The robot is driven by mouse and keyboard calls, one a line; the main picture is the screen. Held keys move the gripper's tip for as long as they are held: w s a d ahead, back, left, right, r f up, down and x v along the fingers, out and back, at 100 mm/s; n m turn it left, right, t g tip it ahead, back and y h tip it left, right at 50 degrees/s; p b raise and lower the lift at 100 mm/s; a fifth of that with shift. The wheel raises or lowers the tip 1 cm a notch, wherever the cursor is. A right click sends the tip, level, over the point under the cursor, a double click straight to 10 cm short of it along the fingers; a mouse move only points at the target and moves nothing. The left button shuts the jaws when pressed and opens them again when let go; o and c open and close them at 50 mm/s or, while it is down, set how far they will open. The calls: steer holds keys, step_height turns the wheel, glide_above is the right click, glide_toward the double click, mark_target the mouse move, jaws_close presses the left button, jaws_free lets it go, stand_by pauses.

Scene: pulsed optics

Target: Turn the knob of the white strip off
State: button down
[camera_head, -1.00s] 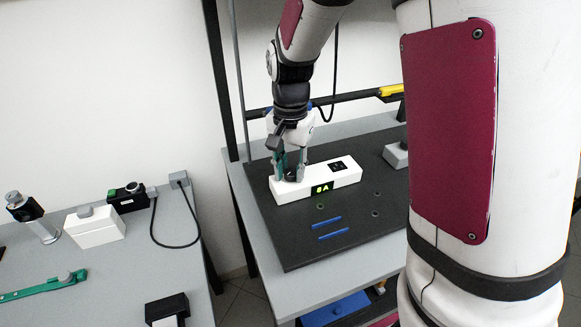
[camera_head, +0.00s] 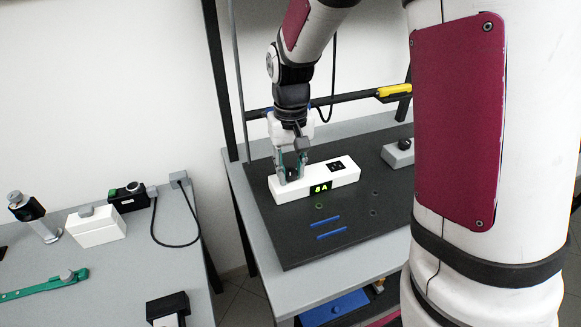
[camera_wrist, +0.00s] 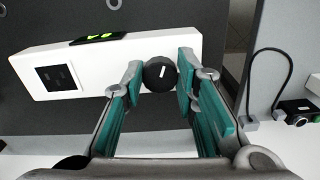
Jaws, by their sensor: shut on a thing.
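The white strip (camera_head: 343,176) lies on the dark board, with a lit green display (camera_head: 320,188) on its front side and a black socket on top. In the wrist view the strip (camera_wrist: 112,62) runs across the upper part. Its black round knob (camera_wrist: 159,74) has a white pointer line, standing nearly upright and slightly tilted in that view. My gripper (camera_head: 291,175) is over the left end of the strip. In the wrist view my gripper (camera_wrist: 160,78) has its teal-backed fingers on either side of the knob, shut on it.
The dark board (camera_head: 290,245) carries two blue bars (camera_head: 328,228) in front of the strip. A grey box with a black knob (camera_head: 399,153) stands at the right. The left bench (camera_head: 110,270) holds a white box (camera_head: 95,228) and other devices.

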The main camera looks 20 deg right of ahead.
mark_target(291, 172)
steer(key=shift+d+n, duration=0.1)
steer(key=shift+n, duration=1.9)
steer(key=c, duration=1.3)
jaws_free()
steer(key=shift+r, duration=0.1)
step_height(291, 172, up, 12)
steer(key=shift+f, duration=0.1)
